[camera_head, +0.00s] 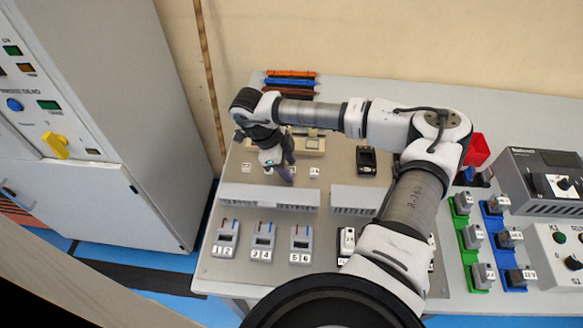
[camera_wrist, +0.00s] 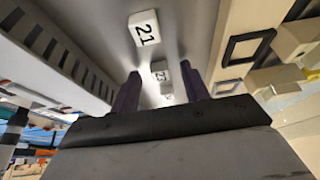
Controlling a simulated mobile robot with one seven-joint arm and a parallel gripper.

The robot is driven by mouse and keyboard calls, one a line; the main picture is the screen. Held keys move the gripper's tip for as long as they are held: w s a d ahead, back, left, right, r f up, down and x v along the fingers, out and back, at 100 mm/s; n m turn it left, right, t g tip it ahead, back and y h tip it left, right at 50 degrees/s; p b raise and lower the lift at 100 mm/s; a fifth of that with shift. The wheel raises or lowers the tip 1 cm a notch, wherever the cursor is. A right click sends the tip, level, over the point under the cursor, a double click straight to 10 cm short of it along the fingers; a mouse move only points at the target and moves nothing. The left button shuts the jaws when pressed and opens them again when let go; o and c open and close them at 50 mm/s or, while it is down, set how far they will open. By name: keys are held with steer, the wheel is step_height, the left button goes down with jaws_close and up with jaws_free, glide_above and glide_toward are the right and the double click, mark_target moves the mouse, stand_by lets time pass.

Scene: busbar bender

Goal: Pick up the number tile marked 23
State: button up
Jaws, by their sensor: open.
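In the wrist view a white number tile marked 21 (camera_wrist: 145,28) lies on the grey panel. A second white tile (camera_wrist: 160,71) shows between my finger tips; its small number cannot be read surely. In the head view my gripper (camera_head: 282,174) points down over the row of tiles, between a left tile (camera_head: 246,167) and a right tile (camera_head: 314,173).
A slotted grey cable duct (camera_head: 270,196) runs just in front of the tiles. Grey terminal blocks (camera_head: 263,238) stand nearer. A black device (camera_head: 373,160) is to the right, a beige tray (camera_head: 311,144) behind. A red bin (camera_head: 477,150) stands farther right.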

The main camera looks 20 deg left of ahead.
jaws_close()
steer(key=shift+r, duration=0.1)
stand_by(0.3)
